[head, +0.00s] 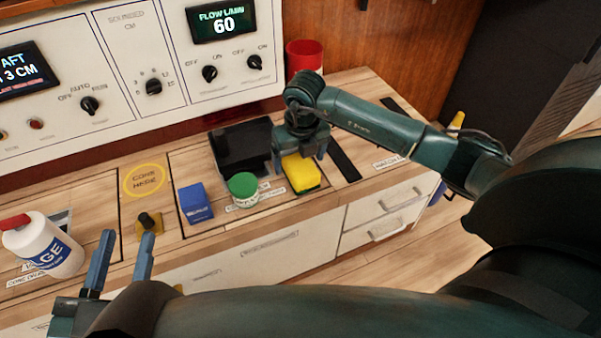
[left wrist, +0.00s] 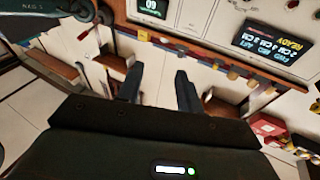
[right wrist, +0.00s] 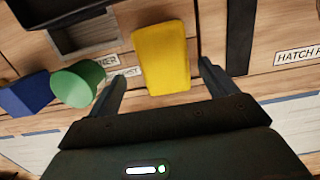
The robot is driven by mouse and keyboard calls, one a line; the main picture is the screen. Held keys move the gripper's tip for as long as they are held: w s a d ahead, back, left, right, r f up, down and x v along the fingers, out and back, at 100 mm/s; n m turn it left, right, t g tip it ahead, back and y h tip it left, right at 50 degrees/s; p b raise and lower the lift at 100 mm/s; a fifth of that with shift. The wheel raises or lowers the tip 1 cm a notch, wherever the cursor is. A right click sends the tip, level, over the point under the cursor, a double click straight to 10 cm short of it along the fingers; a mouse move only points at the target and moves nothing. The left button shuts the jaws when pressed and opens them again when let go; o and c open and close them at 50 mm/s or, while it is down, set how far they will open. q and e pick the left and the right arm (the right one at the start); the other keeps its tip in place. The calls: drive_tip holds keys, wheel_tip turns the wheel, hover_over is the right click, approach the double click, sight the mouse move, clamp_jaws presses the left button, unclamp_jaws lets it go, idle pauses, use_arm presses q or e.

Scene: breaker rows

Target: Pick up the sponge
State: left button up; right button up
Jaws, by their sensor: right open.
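The sponge (head: 301,174) is a yellow block with a darker green underside, lying on the wooden counter near its front edge. In the right wrist view the sponge (right wrist: 163,57) lies ahead of and between the open fingers. My right gripper (head: 299,160) is open, directly over the sponge; the right wrist view also shows its fingers (right wrist: 163,92) apart, with nothing held. My left gripper (head: 122,262) is open and empty, in front of the counter at the lower left; it also shows in the left wrist view (left wrist: 157,82).
A green-lidded jar (head: 243,189) and a blue box (head: 195,203) stand left of the sponge. A black tray (head: 240,148) lies behind the jar. A red cup (head: 304,57) stands at the back. A white bottle (head: 42,246) and a small brass piece (head: 149,222) are further left.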

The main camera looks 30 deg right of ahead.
sight(301, 165)
drive_tip(key=f, duration=0.1)
drive_tip(key=f+b, duration=0.1)
drive_tip(key=f, duration=0.1)
drive_tip(key=shift+w+d+b, duration=0.25)
drive_tip(key=shift+d+b, duration=0.05)
drive_tip(key=shift+d, duration=0.05)
drive_tip(key=shift+w+f, duration=0.15)
drive_tip(key=shift+f, duration=0.75)
use_arm(q)
drive_tip(key=shift+w+d+r+t+h, duration=0.1)
drive_tip(key=shift+w+r+t+h, duration=0.15)
drive_tip(key=shift+r+h, duration=0.4)
drive_tip(key=shift+s, duration=0.1)
use_arm(e)
drive_tip(key=shift+c, duration=0.5)
use_arm(q)
drive_tip(key=shift+f, duration=0.25)
use_arm(e)
drive_tip(key=shift+r, duration=0.1)
drive_tip(key=c, duration=1)
drive_tip(key=shift+o, duration=0.2)
